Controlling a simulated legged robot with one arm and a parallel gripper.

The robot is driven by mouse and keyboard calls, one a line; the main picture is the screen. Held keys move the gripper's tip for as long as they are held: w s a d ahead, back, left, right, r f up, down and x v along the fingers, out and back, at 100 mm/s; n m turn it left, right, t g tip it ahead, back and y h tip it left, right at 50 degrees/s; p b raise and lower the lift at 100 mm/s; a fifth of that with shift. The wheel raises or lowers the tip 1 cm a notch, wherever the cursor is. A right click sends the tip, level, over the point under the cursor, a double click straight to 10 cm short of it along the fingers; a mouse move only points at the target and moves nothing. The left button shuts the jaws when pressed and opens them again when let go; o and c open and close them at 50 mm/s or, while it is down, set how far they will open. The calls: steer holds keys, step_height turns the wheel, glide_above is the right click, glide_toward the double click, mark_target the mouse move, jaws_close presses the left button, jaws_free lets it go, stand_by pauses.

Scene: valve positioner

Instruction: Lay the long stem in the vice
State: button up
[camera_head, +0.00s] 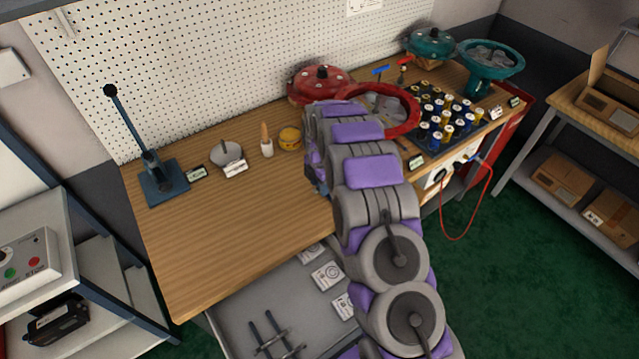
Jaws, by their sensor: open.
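Two thin dark rods (272,326) lie on a small support in the open grey drawer (231,322) at the bottom; they look like stems, but I cannot tell which is the long one. A small dark-blue part (316,186) shows at the left edge of my arm on the bench; I cannot tell whether it belongs to the vice. No other part of a vice is clear. My arm reaches up from the bottom right across the bench. Its far end is hidden behind its own links, so my gripper and anything beside it are out of sight.
The wooden bench (215,235) is clear at front left. A blue lever press (160,180), grey disc (227,153) and yellow pot (290,138) stand behind. Red casings (321,82), a rack of coloured cylinders (437,118) and a teal bowl (490,62) are at right.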

steer(key=shift+r, duration=0.1)
step_height(320, 180, up, 17)
steer(key=p, duration=0.2)
stand_by(0.4)
steer(key=shift+a, duration=0.1)
